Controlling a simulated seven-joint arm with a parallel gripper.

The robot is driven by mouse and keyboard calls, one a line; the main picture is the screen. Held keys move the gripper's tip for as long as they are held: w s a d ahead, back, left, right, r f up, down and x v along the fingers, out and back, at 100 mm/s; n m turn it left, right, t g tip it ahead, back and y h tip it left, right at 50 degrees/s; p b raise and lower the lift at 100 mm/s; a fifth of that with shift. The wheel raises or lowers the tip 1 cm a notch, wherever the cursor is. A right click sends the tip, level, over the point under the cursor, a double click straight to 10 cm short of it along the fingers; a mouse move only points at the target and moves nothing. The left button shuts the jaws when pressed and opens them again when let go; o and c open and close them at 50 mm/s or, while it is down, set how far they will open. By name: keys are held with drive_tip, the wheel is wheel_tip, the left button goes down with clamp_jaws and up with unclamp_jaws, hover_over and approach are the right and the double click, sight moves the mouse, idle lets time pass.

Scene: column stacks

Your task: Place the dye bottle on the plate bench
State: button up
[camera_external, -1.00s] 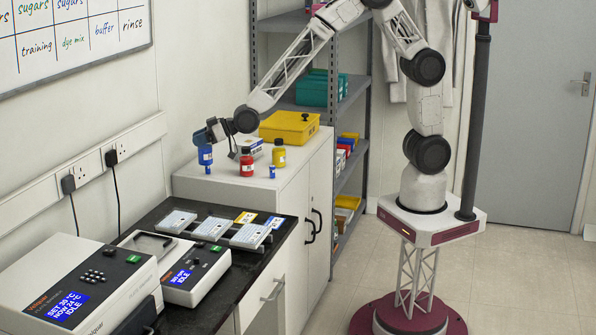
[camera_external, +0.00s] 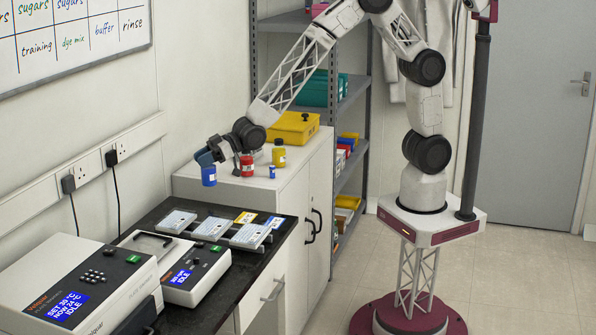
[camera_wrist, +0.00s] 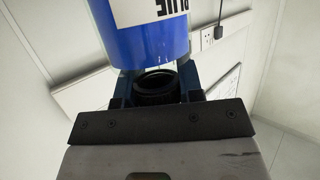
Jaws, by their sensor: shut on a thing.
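The blue dye bottle (camera_external: 209,176) has a white label and hangs upright in my gripper (camera_external: 206,158) near the front left corner of the white cabinet. In the wrist view the bottle (camera_wrist: 150,38) fills the upper middle, with part of the word BLUE on its label. My gripper is shut on it. A red bottle (camera_external: 247,166) and a yellow bottle (camera_external: 279,154) stand on the cabinet top to the right. The black bench (camera_external: 160,212) in front and below holds several plates (camera_external: 212,228) in a row.
A white cabinet (camera_external: 300,172) carries a yellow box (camera_external: 291,127) and a small blue vial (camera_external: 272,172). Two white instruments, one large (camera_external: 75,265) and one small (camera_external: 180,283), stand on the bench at the left and front. Bare bench shows beside the plates.

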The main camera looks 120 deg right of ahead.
sight(204, 186)
drive_tip(key=shift+f, duration=0.1)
drive_tip(key=shift+f, duration=3)
drive_tip(key=shift+f, duration=0.1)
drive_tip(key=shift+f, duration=1.8)
drive_tip(key=shift+f, duration=0.15)
drive_tip(key=o, duration=1)
